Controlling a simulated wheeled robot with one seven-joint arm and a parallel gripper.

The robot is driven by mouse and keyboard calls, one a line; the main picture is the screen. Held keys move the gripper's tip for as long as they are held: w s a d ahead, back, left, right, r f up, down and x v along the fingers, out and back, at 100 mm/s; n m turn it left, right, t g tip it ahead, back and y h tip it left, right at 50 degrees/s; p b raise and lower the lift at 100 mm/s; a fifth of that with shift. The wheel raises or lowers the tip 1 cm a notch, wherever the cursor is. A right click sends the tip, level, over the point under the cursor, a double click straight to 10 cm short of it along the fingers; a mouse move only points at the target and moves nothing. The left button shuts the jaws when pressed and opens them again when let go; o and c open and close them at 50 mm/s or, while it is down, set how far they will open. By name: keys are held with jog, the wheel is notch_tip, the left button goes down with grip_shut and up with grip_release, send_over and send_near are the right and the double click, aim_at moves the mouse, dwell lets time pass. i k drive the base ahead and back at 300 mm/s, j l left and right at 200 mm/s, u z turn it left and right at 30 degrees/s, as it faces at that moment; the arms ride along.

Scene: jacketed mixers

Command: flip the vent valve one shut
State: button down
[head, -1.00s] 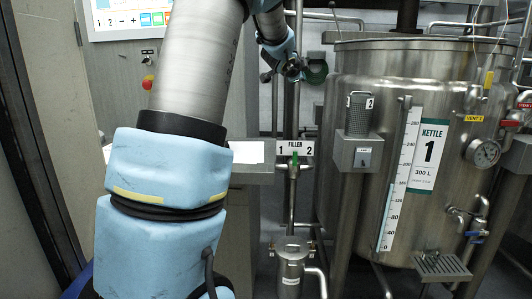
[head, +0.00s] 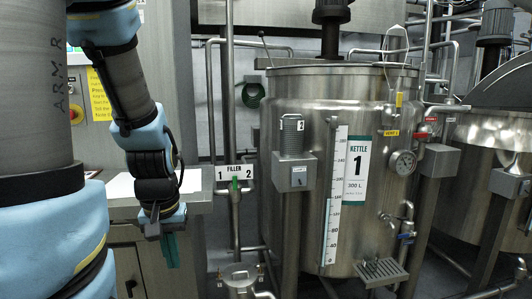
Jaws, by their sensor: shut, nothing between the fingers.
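A small yellow handle (head: 398,99) stands upright on pipework at the front right of kettle 1's rim. A yellow tag (head: 391,133), which seems to read VENT 1, sits just below it on the kettle (head: 300,110). The handle is too small to tell its valve position for sure. My gripper (head: 170,250) hangs at the left, pointing down, with its teal fingers shut and empty. It is well left of the kettle and lower than the yellow handle, touching nothing that I can see.
A control box on a post (head: 297,176) stands in front of the kettle's left side. A red-handled valve (head: 421,135) and a dial gauge (head: 403,162) are near the yellow handle. A filler pipe with a green handle (head: 234,184) stands right of my gripper. A second vessel (head: 490,130) is at right.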

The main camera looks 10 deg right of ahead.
aim_at(400, 95)
jog(key=z, duration=1.25)
